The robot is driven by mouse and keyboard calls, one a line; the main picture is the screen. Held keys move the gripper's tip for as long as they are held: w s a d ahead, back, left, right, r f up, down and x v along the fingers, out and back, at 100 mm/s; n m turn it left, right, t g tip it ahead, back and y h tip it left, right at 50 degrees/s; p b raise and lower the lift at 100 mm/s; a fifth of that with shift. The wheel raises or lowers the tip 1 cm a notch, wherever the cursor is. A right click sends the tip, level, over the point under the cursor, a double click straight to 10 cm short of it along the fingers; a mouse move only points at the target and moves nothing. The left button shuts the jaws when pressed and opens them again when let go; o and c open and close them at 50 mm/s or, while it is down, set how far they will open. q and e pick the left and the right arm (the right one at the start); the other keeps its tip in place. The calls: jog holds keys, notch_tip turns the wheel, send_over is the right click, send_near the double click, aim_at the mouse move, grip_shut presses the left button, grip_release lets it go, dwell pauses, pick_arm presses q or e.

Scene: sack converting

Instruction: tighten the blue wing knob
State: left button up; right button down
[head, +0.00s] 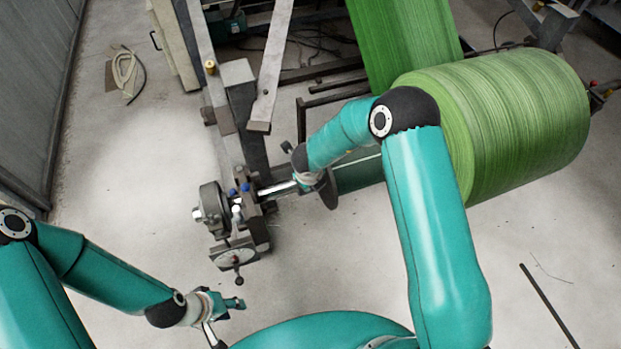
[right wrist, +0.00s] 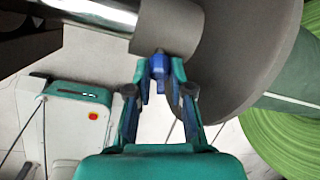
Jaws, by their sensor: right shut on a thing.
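The blue wing knob (right wrist: 158,70) shows in the right wrist view, against the underside of a grey collar (right wrist: 168,28) on the bright shaft. My right gripper (right wrist: 159,76) has one finger on each side of the knob and is shut on it. In the head view my right wrist (head: 304,176) is over the shaft beside a dark round disc (head: 326,190); the knob and right fingertips are hidden there. My left gripper (head: 232,304) is low in the head view, away from the shaft. It looks empty, but its finger gap is unclear.
A large green roll (head: 525,115) lies to the right of the disc. A bearing stand (head: 214,208) with small blue parts and a round dial (head: 235,255) holds the shaft's left end. A coiled hose (head: 127,72) lies on the floor.

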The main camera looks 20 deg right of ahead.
jog(key=shift+s+f+m, duration=0.15)
jog(key=shift+m, duration=0.35)
jog(key=c, duration=1.1)
grip_release()
jog(key=shift+o, duration=0.2)
jog(key=shift+r, duration=0.2)
jog(key=shift+r, duration=0.25)
jog(key=v, duration=1.1)
jog(key=shift+d, duration=0.15)
